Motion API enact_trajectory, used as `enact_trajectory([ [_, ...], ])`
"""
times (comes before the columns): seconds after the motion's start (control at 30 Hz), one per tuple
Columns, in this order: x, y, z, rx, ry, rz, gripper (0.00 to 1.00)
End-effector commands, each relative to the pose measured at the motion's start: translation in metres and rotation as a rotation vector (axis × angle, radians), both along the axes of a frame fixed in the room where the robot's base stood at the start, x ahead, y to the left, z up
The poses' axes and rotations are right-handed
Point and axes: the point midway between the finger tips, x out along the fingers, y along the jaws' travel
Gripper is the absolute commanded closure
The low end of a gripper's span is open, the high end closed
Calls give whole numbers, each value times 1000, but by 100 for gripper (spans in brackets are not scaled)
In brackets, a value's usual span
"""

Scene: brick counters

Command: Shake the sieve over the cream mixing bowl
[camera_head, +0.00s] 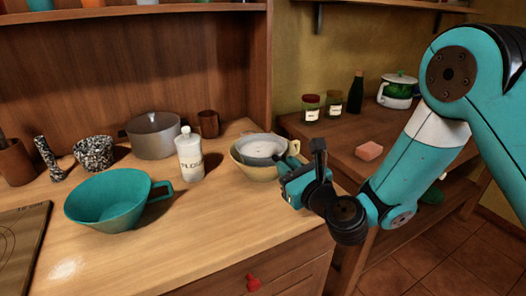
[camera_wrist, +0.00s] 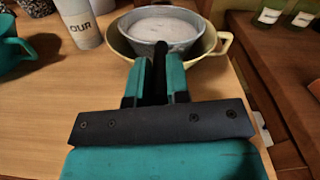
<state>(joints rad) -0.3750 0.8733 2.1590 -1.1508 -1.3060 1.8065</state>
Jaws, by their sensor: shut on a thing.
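The sieve (camera_head: 262,147) is a grey round metal vessel with a pale white surface inside. It also shows in the wrist view (camera_wrist: 165,28). It sits over the cream mixing bowl (camera_head: 246,168), within its rim; I cannot tell whether they touch. The cream bowl has a side handle and shows around the sieve in the wrist view (camera_wrist: 125,47). My gripper (camera_head: 300,180) is at the bowl's near right side. In the wrist view its teal fingers (camera_wrist: 160,80) are closed on the sieve's dark handle. The bowl's inside is mostly hidden by the sieve.
A white flour bottle (camera_head: 190,155) stands left of the bowl. A teal handled bowl (camera_head: 112,203), a speckled mortar (camera_head: 93,151), a grey pot (camera_head: 153,137) and a brown cup (camera_head: 208,124) are on the counter. The front counter is clear. A pink sponge (camera_head: 369,151) lies on the right counter.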

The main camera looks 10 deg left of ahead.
Motion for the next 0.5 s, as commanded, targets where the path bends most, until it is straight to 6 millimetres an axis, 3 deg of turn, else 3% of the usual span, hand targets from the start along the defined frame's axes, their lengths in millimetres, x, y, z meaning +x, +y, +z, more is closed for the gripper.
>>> enact_trajectory([
  [0.5, 0, -1, 24, 1, -1, -1, 100],
])
